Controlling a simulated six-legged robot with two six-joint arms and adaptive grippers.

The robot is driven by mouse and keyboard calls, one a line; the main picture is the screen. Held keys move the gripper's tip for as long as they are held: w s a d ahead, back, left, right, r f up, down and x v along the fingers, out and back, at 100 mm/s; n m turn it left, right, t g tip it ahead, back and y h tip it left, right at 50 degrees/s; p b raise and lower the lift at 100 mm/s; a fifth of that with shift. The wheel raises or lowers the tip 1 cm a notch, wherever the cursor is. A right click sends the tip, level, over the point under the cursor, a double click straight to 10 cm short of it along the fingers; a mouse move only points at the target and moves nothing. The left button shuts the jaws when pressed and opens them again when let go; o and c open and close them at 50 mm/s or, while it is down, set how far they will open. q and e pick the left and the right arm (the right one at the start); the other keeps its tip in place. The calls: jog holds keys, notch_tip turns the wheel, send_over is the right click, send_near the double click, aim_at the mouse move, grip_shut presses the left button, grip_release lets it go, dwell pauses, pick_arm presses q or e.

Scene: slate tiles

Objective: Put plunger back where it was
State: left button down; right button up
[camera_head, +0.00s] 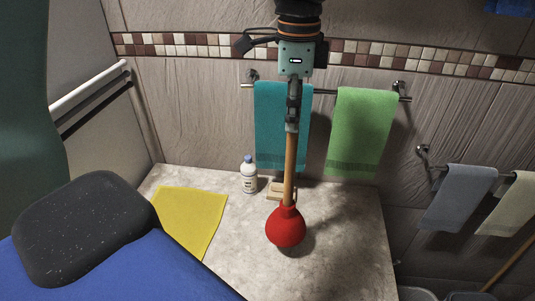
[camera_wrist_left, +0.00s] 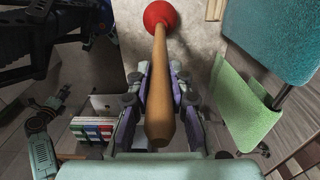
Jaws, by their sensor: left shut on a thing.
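The plunger has a red rubber cup (camera_head: 285,228) and a wooden handle (camera_head: 290,165). My left gripper (camera_head: 292,122) is shut on the upper part of the handle, and the plunger hangs nearly upright with its cup down. The cup is over the pale stone counter (camera_head: 345,235), with a shadow beside it; I cannot tell whether it touches. In the left wrist view the handle (camera_wrist_left: 160,95) runs between the two fingers (camera_wrist_left: 159,72), with the red cup (camera_wrist_left: 160,14) at the far end.
A white bottle (camera_head: 249,176) and a small wooden block (camera_head: 275,190) stand behind the cup. A yellow cloth (camera_head: 190,215) lies at left. Teal (camera_head: 270,125) and green (camera_head: 360,130) towels hang on a wall rail behind. The counter right of the cup is clear.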

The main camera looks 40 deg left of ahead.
aim_at(290, 167)
pick_arm(q)
notch_tip(290, 167, down, 9)
jog(key=shift+s, duration=0.25)
jog(key=c, duration=1.5)
grip_release()
jog(key=shift+s+d, duration=0.1)
jog(key=shift+d, duration=0.05)
jog(key=shift+o, duration=1.4)
jog(key=shift+w, duration=0.3)
